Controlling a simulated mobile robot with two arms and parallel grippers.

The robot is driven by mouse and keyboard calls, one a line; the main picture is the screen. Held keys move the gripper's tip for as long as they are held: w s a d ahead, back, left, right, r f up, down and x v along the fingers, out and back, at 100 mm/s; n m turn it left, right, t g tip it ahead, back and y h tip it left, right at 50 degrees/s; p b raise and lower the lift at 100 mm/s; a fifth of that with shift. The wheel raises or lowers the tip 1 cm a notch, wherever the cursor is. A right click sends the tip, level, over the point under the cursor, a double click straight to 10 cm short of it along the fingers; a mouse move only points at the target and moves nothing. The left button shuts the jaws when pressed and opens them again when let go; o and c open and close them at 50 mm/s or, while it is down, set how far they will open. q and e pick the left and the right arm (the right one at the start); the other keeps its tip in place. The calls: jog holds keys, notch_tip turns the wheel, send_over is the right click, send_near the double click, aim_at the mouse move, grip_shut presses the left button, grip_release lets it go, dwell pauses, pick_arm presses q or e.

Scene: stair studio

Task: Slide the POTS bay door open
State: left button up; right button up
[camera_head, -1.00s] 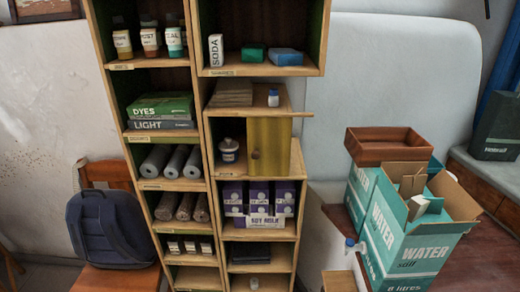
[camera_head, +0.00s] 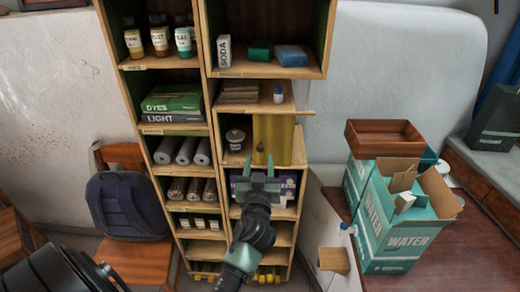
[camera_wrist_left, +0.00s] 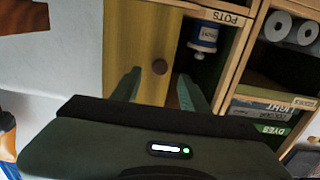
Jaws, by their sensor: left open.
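The POTS bay door (camera_head: 274,133) is a yellowish wooden panel with a dark round knob (camera_head: 260,147). My left gripper (camera_head: 258,164) is open in front of the door's lower part. In the wrist view the knob appears between its fingertips (camera_wrist_left: 158,77); contact cannot be told. My right gripper is not in view.
The shelf unit holds bottles, books (camera_head: 172,100) and rolls around the bay. A thin wooden rail (camera_head: 305,112) sticks out to the right above the door. Water boxes (camera_head: 395,225) and a brown tray (camera_head: 384,137) stand at right. A chair with a backpack (camera_head: 125,205) stands at left.

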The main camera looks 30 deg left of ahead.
aim_at(260, 150)
pick_arm(q)
jog(key=p+x, duration=0.1)
jog(key=x, duration=0.3)
jog(key=shift+w+a, duration=0.1)
jog(key=shift+w, duration=0.05)
grip_shut()
jog(key=shift+f, duration=0.1)
dwell(1.2)
